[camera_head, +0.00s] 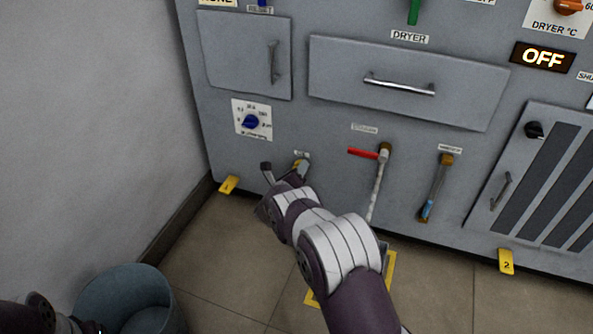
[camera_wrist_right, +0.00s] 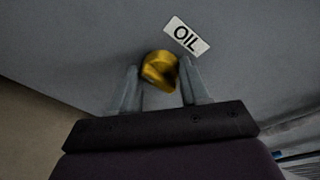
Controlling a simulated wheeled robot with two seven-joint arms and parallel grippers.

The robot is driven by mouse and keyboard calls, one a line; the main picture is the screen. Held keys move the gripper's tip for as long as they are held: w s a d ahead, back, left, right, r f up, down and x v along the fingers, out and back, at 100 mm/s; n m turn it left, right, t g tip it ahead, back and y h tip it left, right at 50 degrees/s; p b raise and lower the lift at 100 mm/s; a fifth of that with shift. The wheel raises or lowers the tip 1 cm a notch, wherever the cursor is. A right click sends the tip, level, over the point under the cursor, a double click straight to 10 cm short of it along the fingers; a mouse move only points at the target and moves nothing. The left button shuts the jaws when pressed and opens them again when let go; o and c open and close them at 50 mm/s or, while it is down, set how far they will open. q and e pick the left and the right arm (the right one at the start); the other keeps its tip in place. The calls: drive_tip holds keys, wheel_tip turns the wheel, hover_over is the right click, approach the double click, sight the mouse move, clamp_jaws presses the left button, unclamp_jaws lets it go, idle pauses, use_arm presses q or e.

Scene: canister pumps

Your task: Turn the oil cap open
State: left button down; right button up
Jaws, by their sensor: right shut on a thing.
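The oil cap (camera_wrist_right: 160,70) is a yellow knob on the grey panel, just left of a white OIL label (camera_wrist_right: 186,37) in the right wrist view. My right gripper (camera_wrist_right: 160,84) has one finger on each side of the cap and is shut on it. In the head view my right gripper (camera_head: 284,172) reaches the low panel front, with the cap mostly hidden behind it. My left arm shows only at the bottom left corner of the head view; its gripper is not in view.
A blue dial (camera_head: 250,121) sits above left of the right gripper. A red-handled valve (camera_head: 364,153) and a sight tube (camera_head: 434,190) are to its right. A grey-blue bucket (camera_head: 124,300) stands on the floor at lower left, near the wall.

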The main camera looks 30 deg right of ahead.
drive_tip(key=shift+m, duration=0.3)
idle(0.4)
drive_tip(key=o, duration=1)
drive_tip(key=shift+o, duration=0.2)
drive_tip(key=p+v, duration=0.7)
drive_tip(key=v, duration=0.5)
drive_tip(key=shift+s+a, duration=0.15)
drive_tip(key=shift+s, duration=0.15)
